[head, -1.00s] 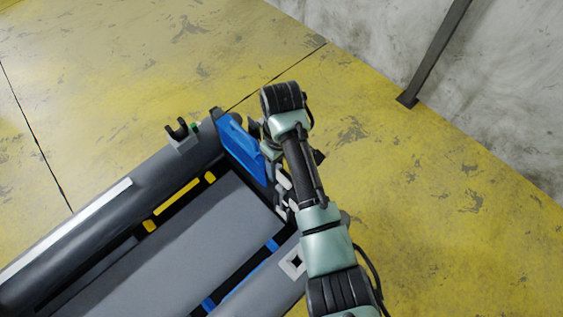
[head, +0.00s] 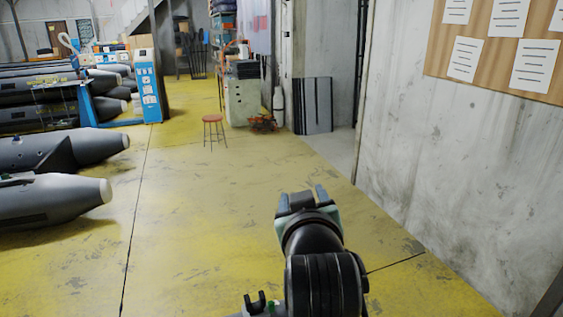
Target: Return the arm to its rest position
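My gripper (head: 303,197) is in the lower middle of the head view, at the end of my raised arm. It points away from me, over the yellow floor. Its two fingers stand apart with a gap between them, and nothing shows in that gap. My black and pale green wrist (head: 312,234) hides part of the gripper's base. The gripper touches nothing that I can see.
A red-topped stool (head: 213,119) and a pale cabinet (head: 243,100) stand further back. A concrete wall (head: 440,170) with a notice board (head: 500,48) is on the right. The middle floor (head: 200,215) is clear.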

